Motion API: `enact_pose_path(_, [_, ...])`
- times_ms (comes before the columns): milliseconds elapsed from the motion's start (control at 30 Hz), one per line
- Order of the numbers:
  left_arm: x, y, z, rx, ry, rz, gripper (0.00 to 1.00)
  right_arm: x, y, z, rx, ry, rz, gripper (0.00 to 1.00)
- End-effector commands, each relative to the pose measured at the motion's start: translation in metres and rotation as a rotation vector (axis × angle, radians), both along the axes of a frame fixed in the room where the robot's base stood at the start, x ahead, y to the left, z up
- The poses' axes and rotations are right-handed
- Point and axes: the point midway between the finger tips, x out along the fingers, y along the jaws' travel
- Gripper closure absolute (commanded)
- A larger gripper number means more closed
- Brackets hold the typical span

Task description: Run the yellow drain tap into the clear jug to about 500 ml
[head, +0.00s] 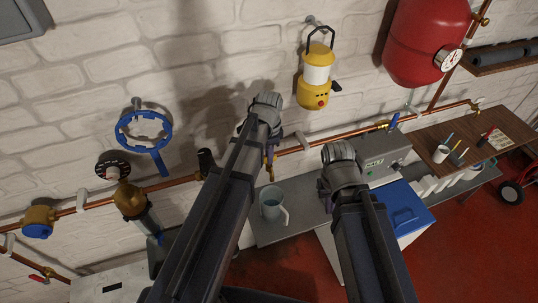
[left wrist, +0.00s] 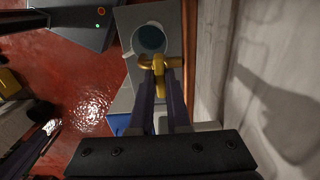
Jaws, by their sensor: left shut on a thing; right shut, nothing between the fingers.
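The yellow drain tap (left wrist: 160,66) is between the fingertips of my left gripper (left wrist: 160,78) in the left wrist view. In the head view the tap (head: 269,168) shows just below the pipe, and my left arm hides most of that gripper. The clear jug (head: 272,204) stands upright on the grey bench below the tap, with its handle to the right. The jug (left wrist: 149,40) also shows past the tap in the left wrist view. Its inside looks dark teal; I cannot tell the level or see a stream. My right gripper (head: 323,190) is shut and empty, right of the jug.
A copper pipe (head: 295,151) runs along the brick wall. A grey box (head: 372,155) stands at the back of the bench (head: 263,236). A blue-lidded container (head: 408,210) is right of my right arm. A yellow lantern (head: 316,75) hangs above.

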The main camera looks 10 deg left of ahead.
Motion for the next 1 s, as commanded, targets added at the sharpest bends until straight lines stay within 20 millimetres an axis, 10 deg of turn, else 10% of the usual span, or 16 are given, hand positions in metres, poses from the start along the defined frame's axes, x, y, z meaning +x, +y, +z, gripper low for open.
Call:
enact_pose_path(367, [-0.0003, -0.0002, -0.0001, -0.001, 0.001, -0.006, 1.00, 0.0000, 0.0000, -0.0001, 0.000, 0.000, 0.000, 1.00])
enact_pose_path(400, [-0.0003, -0.0002, -0.0001, -0.001, 0.001, -0.006, 0.81, 0.0000, 0.0000, -0.0001, 0.000, 0.000, 0.000, 1.00])
enact_pose_path(633, [-0.0002, -0.0001, -0.0001, 0.000, 0.000, -0.004, 0.55, 0.0000, 0.0000, -0.0001, 0.000, 0.000, 0.000, 1.00])
enact_pose_path(1000, [-0.0001, -0.0001, 0.0037, 0.000, 0.000, -0.003, 0.55, 0.0000, 0.0000, 0.0036, 0.000, 0.000, 0.000, 1.00])
